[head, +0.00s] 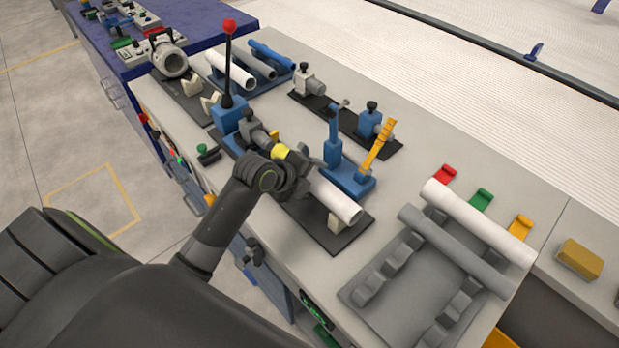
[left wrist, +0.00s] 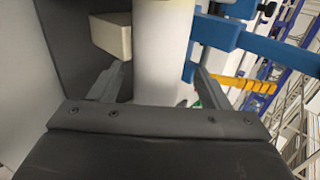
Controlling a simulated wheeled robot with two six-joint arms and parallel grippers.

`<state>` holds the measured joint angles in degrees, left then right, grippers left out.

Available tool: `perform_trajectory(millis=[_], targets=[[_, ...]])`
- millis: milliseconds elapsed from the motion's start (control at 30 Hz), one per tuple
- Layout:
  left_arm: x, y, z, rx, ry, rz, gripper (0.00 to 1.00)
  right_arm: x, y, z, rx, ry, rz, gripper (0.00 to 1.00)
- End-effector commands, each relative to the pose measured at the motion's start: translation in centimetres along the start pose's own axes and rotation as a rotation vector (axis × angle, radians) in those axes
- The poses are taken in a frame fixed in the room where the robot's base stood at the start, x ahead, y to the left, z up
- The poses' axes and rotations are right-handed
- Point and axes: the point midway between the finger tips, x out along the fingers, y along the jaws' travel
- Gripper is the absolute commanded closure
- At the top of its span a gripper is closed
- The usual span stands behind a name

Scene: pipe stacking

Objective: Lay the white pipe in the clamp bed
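A white pipe (head: 337,198) lies along the black-based clamp bed (head: 352,234), its near end over a cream support block (head: 335,222). It looks to rest on the block, but its far part is hidden by my gripper. My left gripper (head: 303,172) is over the pipe's far part. In the left wrist view the white pipe (left wrist: 163,55) runs between the two fingers of my left gripper (left wrist: 160,82). A small gap shows between the left finger and the pipe, so the gripper looks open. The cream block (left wrist: 111,35) is beside the pipe there. My right gripper is not in view.
A blue toggle clamp (head: 347,178) with a yellow handle (head: 380,146) stands close beside the pipe. A red-knobbed lever (head: 229,60) stands behind my gripper. A grey rack (head: 375,290) at right bears another white pipe (head: 478,221) and a grey pipe (head: 455,250).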

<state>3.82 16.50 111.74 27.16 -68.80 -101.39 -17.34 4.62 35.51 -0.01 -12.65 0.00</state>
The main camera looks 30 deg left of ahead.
Motion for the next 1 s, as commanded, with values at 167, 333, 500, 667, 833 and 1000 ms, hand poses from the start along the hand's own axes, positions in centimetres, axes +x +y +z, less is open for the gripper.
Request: perform_trajectory(millis=[167, 333, 500, 667, 833, 1000], targets=[[0.0, 0.1, 0.0, 0.0, 0.0, 0.001, 0.3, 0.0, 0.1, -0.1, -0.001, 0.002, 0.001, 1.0], [-1.0, 0.1, 0.1, 0.0, -0.001, 0.0, 0.3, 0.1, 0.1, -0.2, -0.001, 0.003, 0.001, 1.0], [-3.6, 0.1, 0.1, 0.006, -0.004, 0.0, 0.3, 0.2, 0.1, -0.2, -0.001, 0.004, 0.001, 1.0], [-6.8, 0.1, 0.1, 0.006, -0.003, 0.0, 0.3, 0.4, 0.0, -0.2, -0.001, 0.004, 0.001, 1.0], [-10.0, 0.1, 0.1, 0.006, -0.004, 0.002, 0.3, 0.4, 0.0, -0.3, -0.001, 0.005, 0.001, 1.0], [-12.5, 0.0, 0.1, 0.006, -0.003, 0.002, 0.3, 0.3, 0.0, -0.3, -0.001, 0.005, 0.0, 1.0]])
